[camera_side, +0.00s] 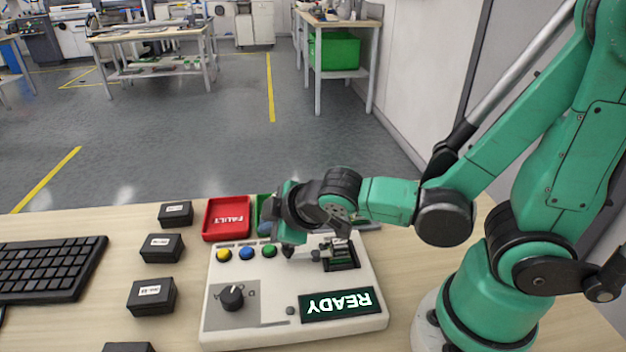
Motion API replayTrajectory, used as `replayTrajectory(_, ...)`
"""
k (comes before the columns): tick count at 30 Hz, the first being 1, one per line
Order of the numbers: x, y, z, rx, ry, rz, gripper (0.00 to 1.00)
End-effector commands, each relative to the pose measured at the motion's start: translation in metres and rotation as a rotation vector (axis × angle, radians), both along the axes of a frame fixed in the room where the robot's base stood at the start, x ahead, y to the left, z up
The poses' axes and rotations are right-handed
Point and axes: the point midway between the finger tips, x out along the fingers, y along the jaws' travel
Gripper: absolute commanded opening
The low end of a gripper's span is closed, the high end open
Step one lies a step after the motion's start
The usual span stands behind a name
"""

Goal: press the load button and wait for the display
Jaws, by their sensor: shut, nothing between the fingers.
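A white control box (222,318) stands on the wooden table. Its lit display (337,306) reads READY in white on dark green, upside down in this view. A yellow button (223,255), a blue button (246,253) and a green button (269,251) sit in a row along its far edge. I cannot read which one is the load button. A black knob (231,297) is at the near left. My gripper (300,250) is shut and empty, low over the far right part of the box, right of the green button. It hides part of the box there; contact cannot be told.
A red tray (207,222) marked FAULT stands behind the box, with a green tray (260,209) beside it, partly hidden by my gripper. Several black labelled boxes (151,296) line the left. A keyboard (48,270) lies at far left.

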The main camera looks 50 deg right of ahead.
Motion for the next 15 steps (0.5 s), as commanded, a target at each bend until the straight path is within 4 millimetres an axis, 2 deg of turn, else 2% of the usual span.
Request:
replayTrajectory(9, -0.001, 0.0, 0.029, 0.0, 0.0, 0.0, 0.0)
replayTrajectory(15, -0.001, 0.0, 0.033, 0.0, 0.0, 0.0, 0.0)
